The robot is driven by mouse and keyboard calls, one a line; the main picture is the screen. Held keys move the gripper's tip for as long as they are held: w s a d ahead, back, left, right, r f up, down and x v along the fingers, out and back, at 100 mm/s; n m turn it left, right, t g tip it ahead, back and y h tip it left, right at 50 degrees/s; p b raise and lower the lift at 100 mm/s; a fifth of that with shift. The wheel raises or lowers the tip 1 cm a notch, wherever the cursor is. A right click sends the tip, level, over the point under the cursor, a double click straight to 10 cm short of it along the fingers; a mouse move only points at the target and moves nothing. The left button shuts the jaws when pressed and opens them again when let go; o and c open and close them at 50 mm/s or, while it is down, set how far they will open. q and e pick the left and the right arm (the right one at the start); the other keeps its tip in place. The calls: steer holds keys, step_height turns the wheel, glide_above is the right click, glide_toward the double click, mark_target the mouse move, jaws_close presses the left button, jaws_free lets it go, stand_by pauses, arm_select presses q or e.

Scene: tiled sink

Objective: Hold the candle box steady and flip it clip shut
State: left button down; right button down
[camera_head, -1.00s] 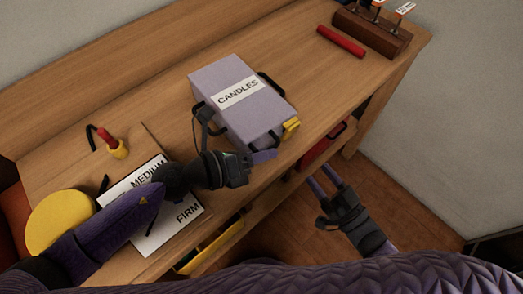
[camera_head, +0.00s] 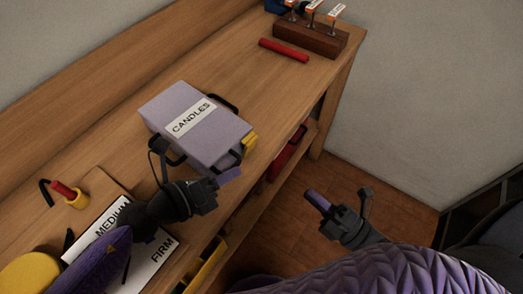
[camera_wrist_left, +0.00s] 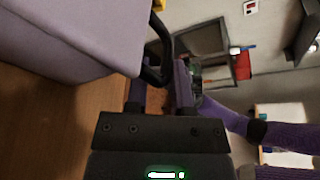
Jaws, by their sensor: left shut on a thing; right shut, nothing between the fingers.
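The lavender candle box (camera_head: 205,135), labelled CANDLES, lies on the wooden bench with a black handle on its far side and another (camera_head: 236,159) on its near side. A yellow clip (camera_head: 250,143) sits at its right end; I cannot tell its exact position. My left gripper (camera_head: 228,176) is at the near side, shut on the near black handle. In the left wrist view the handle (camera_wrist_left: 158,55) passes between the fingers, beside the box wall (camera_wrist_left: 70,30). My right gripper (camera_head: 317,199) is shut and empty, off the bench's front edge, to the right of the box.
A red stick (camera_head: 283,50) and a wooden block holding several tools (camera_head: 310,38) are at the bench's far end. A MEDIUM/FIRM card (camera_head: 150,262), a yellow holder with a red piece (camera_head: 72,197) and a yellow disc (camera_head: 25,275) lie left. Bare bench lies beyond the box.

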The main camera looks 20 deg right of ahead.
mark_target(253, 145)
arm_select(q)
steer(key=shift+f, duration=0.1)
arm_select(e)
steer(key=shift+w, duration=0.1)
steer(key=x, duration=1.4)
steer(key=shift+w+a+r, duration=0.3)
steer(key=shift+w+r, duration=0.1)
steer(key=shift+r, duration=0.05)
steer(key=r+v, duration=0.3)
steer(key=v, duration=1)
steer(key=shift+s+d, duration=0.4)
steer(key=shift+s, duration=0.15)
steer(key=shift+f, duration=0.1)
